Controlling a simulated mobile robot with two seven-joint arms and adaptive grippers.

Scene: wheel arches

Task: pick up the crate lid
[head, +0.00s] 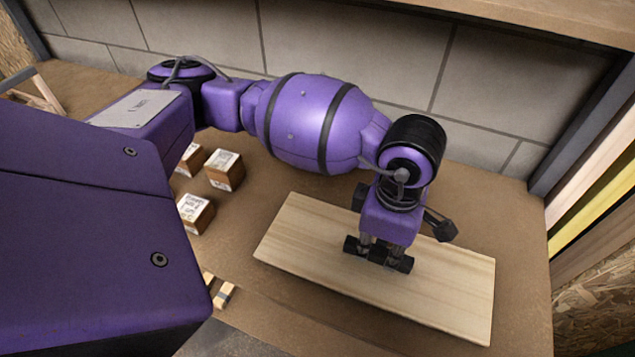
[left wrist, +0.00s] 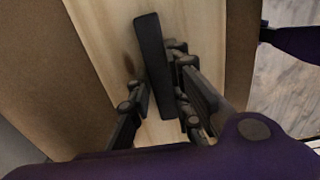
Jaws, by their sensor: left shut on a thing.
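The crate lid (head: 300,235) is a flat, pale wooden board lying at a slant across the brown surface in the head view. It also fills the middle of the left wrist view (left wrist: 110,40). A dark bar-shaped handle (left wrist: 152,60) stands on it. My left gripper (head: 380,256) is over the lid's middle, pointing down. In the left wrist view its fingers (left wrist: 160,112) sit on either side of the handle, shut on it. The gripper hides part of the lid and handle in the head view. I cannot tell whether the lid touches the surface. My right gripper is not in view.
Several small boxes with white labels (head: 224,171) stand left of the lid. Small wooden pieces (head: 224,295) lie near the front. A grey block wall (head: 350,50) rises behind, and upright boards (head: 590,205) stand at the right. A wooden shelf (head: 520,15) crosses the top.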

